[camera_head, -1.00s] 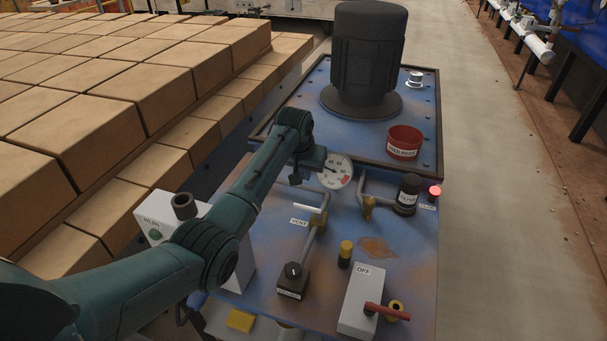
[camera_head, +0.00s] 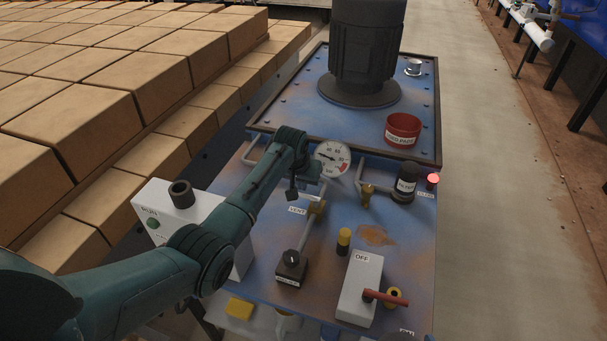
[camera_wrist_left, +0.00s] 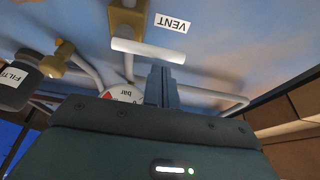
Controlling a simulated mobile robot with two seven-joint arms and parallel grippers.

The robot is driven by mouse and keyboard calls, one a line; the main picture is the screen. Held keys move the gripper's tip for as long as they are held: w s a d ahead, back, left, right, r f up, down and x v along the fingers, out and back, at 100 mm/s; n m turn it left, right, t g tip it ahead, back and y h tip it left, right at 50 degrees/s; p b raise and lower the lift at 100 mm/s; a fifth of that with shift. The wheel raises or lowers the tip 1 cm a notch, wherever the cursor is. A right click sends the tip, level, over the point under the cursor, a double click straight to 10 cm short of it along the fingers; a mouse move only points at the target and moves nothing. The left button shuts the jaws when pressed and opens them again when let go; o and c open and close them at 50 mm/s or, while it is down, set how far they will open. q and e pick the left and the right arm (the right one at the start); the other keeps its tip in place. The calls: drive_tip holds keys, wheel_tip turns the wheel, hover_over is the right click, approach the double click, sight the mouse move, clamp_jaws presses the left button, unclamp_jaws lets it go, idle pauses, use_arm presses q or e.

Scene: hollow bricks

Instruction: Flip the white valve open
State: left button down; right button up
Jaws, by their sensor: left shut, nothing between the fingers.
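The white valve is a short white bar handle (camera_wrist_left: 148,51) on a brass body (camera_wrist_left: 128,18), by the VENT label (camera_wrist_left: 171,23). In the head view the handle (camera_head: 323,189) shows as a small pale bar, partly crowded by my left arm's end. My left gripper (camera_wrist_left: 163,72) is shut and empty. In the left wrist view its closed fingertips are right at the bar's near edge, by its right half; I cannot tell whether they touch. In the head view the left gripper (camera_head: 314,173) is above the pipework by the gauge. My right gripper is not in view.
A round gauge (camera_head: 332,159) is close to the left gripper. Nearby are a black filter (camera_head: 405,183), a yellow-topped post (camera_head: 344,238), a black knob box (camera_head: 291,267), and an OFF box (camera_head: 360,288) with a red lever. Stacked bricks (camera_head: 95,110) are at the left.

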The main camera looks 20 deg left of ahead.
use_arm(q)
drive_tip(key=shift+s, duration=0.2)
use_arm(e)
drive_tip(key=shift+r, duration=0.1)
use_arm(q)
drive_tip(key=shift+p, duration=0.35)
drive_tip(key=shift+s+n, duration=0.15)
drive_tip(key=shift+n, duration=0.25)
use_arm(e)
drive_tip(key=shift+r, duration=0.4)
